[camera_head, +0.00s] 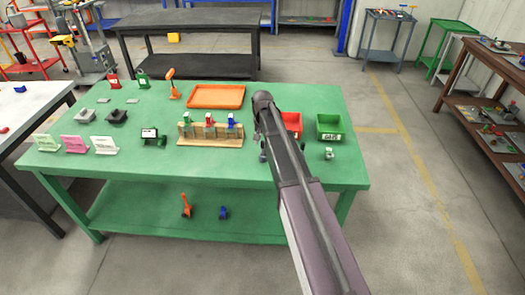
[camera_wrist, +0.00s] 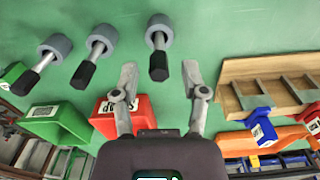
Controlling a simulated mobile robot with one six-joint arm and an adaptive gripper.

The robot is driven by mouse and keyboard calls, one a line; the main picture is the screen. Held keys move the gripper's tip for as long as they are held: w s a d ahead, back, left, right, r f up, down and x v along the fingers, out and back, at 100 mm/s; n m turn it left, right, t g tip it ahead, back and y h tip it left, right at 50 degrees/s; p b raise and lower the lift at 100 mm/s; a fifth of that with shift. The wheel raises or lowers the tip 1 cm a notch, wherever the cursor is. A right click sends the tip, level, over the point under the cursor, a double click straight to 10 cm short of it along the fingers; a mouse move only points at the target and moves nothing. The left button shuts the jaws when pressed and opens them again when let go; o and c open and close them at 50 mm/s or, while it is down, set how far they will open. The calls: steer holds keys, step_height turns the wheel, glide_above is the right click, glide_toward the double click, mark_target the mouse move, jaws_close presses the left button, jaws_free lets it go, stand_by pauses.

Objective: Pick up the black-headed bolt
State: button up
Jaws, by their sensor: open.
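Three bolt-like parts show in the wrist view, each with a wide grey round end, a bright shank and a black end. The middle part (camera_wrist: 96,53) and the left part (camera_wrist: 42,62) lie to the left of my gripper (camera_wrist: 159,72). The right part (camera_wrist: 158,47) is straight ahead, its black end showing between my open, empty fingertips. I see no finger touching it, and its depth between them is unclear. In the head view my arm hides most of this spot. One small part (camera_head: 329,153) shows on the green table (camera_head: 215,164) below the green bin.
A red bin (camera_head: 292,122) and a green bin (camera_head: 329,126) stand close to my arm. A wooden rack (camera_head: 211,140) with coloured pieces stands to its left. An orange tray (camera_head: 215,96) lies behind. Several signs and small grey parts occupy the table's left side.

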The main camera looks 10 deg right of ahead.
mark_target(263, 147)
steer(key=shift+w+d+f+b, duration=0.1)
steer(key=shift+w+f+b, duration=0.05)
steer(key=shift+f+b, duration=2.5)
jaws_close()
